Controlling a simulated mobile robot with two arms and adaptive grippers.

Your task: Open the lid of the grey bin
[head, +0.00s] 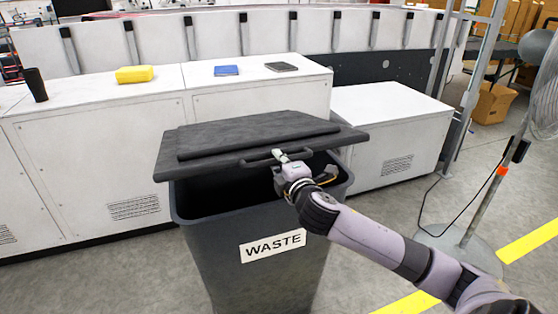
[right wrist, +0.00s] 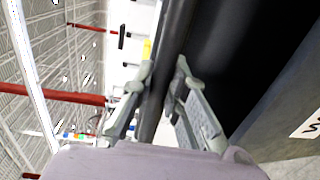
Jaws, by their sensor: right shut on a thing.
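The grey bin (head: 252,232), marked WASTE, stands in front of white cabinets in the head view. Its lid (head: 215,134) is partly raised and tilted, with a dark gap between it and the bin's front rim. My right gripper (head: 283,156) is at the lid's front handle (head: 262,160). In the right wrist view, the fingers of the right gripper (right wrist: 162,85) are shut around the dark handle bar (right wrist: 172,38). The bin's inside is dark and its bottom is hidden. My left gripper is in neither view.
A yellow object (head: 134,74), a black cup (head: 35,85), a blue object (head: 226,70) and a dark flat object (head: 281,66) lie on the cabinets behind. A fan stand (head: 480,195) is at the right. Floor in front of the bin is clear.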

